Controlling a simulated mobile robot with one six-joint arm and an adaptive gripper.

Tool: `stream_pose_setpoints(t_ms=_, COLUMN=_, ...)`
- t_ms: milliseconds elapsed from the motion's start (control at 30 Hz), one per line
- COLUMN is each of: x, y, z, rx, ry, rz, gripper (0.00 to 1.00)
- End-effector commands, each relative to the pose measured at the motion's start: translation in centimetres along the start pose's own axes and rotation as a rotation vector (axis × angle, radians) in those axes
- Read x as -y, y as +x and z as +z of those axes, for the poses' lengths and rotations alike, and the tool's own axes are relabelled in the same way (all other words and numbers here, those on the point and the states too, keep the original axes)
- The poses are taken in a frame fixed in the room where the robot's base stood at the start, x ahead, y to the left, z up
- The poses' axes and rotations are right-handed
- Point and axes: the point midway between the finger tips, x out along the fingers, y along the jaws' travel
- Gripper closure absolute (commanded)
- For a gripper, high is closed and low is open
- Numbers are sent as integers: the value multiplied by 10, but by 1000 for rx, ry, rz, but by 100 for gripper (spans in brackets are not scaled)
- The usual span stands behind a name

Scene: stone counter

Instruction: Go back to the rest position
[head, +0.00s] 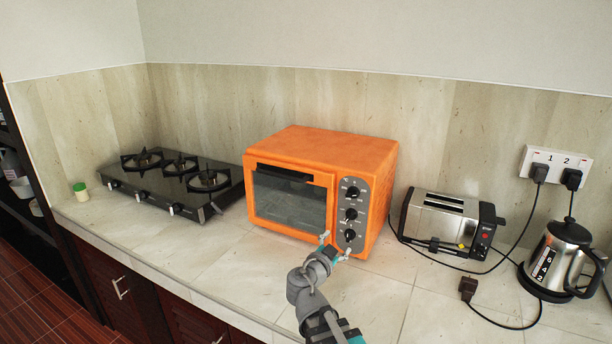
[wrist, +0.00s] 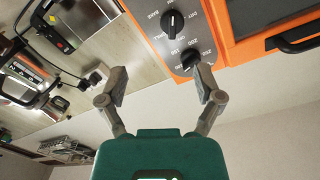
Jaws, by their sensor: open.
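My gripper (head: 335,248) is in front of the lower right front of an orange toaster oven (head: 328,143), close to its lowest knob. In the wrist view my gripper (wrist: 158,88) has its two fingers apart with nothing between them. The oven also shows in the wrist view (wrist: 158,40), upside down, with its dark knobs near one fingertip. I cannot tell whether the finger touches the lowest knob. The oven door is shut in the head view.
A gas stove (head: 165,183) stands left of the oven. A toaster (head: 445,222) and a kettle (head: 556,262) stand to the right, with cords and a loose plug (head: 467,288) on the counter. A wall socket (head: 553,165) is above. The counter's front middle (head: 215,275) is clear.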

Motion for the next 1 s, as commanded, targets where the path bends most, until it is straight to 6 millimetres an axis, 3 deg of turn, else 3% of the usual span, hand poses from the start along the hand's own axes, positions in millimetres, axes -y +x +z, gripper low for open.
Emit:
stream_pose_setpoints(t_ms=467, x=-93, y=10, z=12, rx=305, ry=-305, rz=345, gripper=16)
stream_pose_setpoints(t_ms=700, x=-134, y=-2, z=27, rx=587, ry=-477, rz=440, gripper=16)
stream_pose_setpoints(t_ms=1000, x=-167, y=-32, z=45, rx=999, ry=-660, rz=402, gripper=16)
